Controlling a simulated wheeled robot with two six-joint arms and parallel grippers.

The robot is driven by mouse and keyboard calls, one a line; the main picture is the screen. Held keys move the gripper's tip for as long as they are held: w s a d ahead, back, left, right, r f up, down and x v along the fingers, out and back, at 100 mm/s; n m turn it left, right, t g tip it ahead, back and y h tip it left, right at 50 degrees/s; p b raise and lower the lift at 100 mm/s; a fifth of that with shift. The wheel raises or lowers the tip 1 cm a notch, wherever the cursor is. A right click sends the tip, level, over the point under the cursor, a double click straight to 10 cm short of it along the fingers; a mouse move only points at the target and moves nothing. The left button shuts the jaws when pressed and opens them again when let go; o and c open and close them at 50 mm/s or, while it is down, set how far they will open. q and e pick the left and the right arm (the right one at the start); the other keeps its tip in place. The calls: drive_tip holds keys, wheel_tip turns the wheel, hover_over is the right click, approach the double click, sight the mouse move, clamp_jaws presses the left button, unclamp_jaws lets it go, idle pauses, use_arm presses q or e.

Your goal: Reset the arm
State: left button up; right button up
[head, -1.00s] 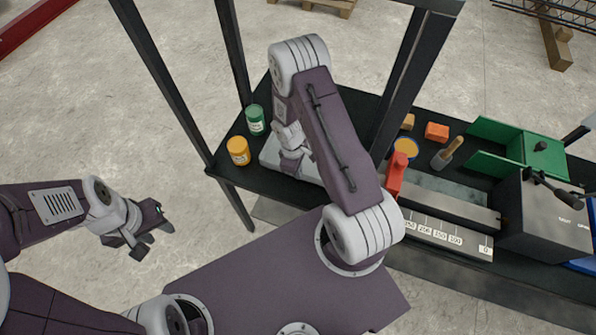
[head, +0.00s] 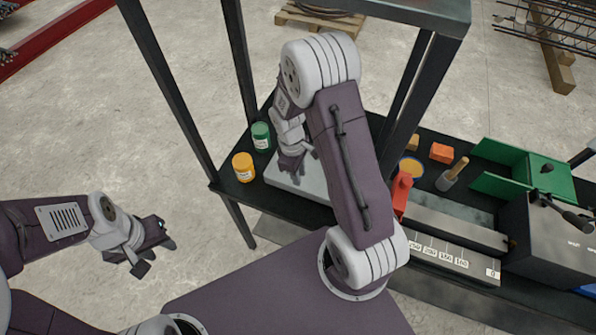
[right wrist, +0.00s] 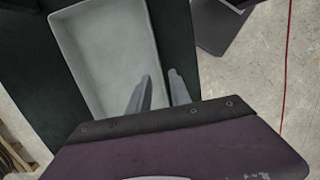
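My left gripper (head: 152,254) hangs over the bare floor at the left of the head view, apart from the bench. Its fingers look spread, with nothing between them. My right arm crosses the middle of the head view. Its gripper (head: 290,178) points down over a shallow grey tray (head: 312,189) on the black bench (head: 228,170). In the right wrist view the two fingers (right wrist: 160,92) are apart with nothing between them, and the empty tray (right wrist: 100,50) lies below them.
A green jar (head: 261,137) and a yellow jar (head: 243,167) stand left of the tray. A red-handled tool (head: 401,192), an orange block (head: 442,153), a brush (head: 453,174) and a machine (head: 545,230) are to the right. Dark posts (head: 165,85) rise around the bench.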

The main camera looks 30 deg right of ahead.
drive_tip(key=shift+w+r, duration=0.15)
drive_tip(key=shift+r, duration=0.85)
